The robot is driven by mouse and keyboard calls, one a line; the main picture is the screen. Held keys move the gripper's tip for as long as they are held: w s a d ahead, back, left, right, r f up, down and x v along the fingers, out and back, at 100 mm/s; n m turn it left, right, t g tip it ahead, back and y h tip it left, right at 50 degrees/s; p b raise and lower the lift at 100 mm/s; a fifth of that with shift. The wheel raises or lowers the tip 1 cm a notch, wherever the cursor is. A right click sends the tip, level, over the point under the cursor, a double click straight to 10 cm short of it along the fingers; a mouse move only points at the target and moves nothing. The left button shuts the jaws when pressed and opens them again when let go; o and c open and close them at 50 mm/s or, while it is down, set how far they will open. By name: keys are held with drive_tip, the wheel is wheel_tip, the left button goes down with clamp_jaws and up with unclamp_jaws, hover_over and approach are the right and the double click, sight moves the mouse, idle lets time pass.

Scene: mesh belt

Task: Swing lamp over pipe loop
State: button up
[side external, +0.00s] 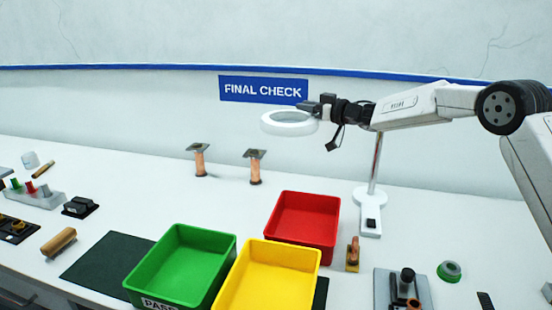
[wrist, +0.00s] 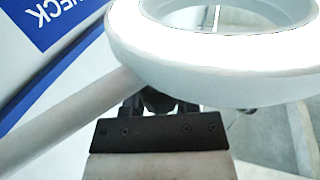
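The lamp is a white ring (side external: 289,123) at the far end of my gripper, in front of the wall sign. Its lit white ring also fills the top of the wrist view (wrist: 165,55). A thin lamp post (side external: 376,165) rises from a white base (side external: 368,222) below my arm. My gripper (side external: 312,107) is at the ring's right rear rim and appears to touch it. The ring hides the fingertips in the wrist view, so I cannot tell whether they are closed on it. Two copper pipe pieces with grey square plates (side external: 199,162) (side external: 255,170) stand left of the lamp; I see no clear loop.
Green (side external: 160,290), yellow (side external: 250,297) and red (side external: 318,255) bins stand at the front middle.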

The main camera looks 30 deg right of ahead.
clamp_jaws()
idle(1.1)
